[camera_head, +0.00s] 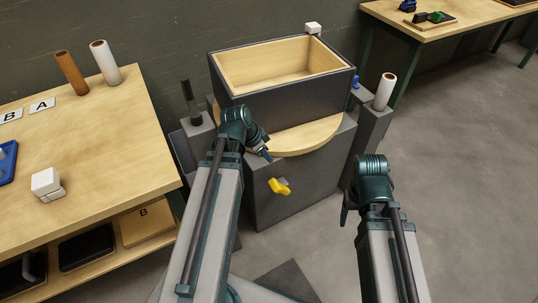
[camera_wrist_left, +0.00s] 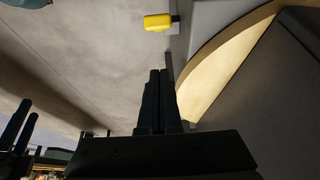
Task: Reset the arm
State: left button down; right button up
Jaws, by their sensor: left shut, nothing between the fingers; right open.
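My left arm reaches up the middle of the head view. Its gripper (camera_head: 264,154) is beside the front edge of the round wooden ledge, above a yellow handle (camera_head: 279,186). In the left wrist view the two dark fingers of the left gripper (camera_wrist_left: 158,100) lie together with nothing between them. The yellow handle (camera_wrist_left: 158,22) shows beyond them, apart from the fingers. My right arm stands at the right of the machine, and its gripper (camera_head: 344,215) points down and is mostly hidden behind the wrist. I see nothing held in it.
A grey machine carries an open box (camera_head: 218,84) with a wooden lining, above the wooden ledge (camera_head: 312,139). A wooden table (camera_head: 95,150) at left holds rolls, cards and a white block (camera_head: 46,183). A white roll (camera_head: 384,91) stands on a grey post. Floor at right is clear.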

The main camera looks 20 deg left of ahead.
dwell(0.3)
pick_arm(q)
jog(key=s+d+r+n+g+y+p, duration=0.2)
jog(key=s+d+r+p, duration=0.3)
jog(key=d+r+p, duration=0.4)
jog(key=s+d+r+n+g+y+p, duration=0.1)
jog(key=s+d+r+g+y+p, duration=0.1)
jog(key=s+d+r+p, duration=0.3)
jog(key=d+r+p, duration=0.4)
jog(key=d+p, duration=0.1)
jog(key=p, duration=0.1)
jog(key=shift+s+r+n, duration=0.15)
jog(key=shift+r+n, duration=0.15)
jog(key=shift+n, duration=0.1)
jog(key=shift+d, duration=0.1)
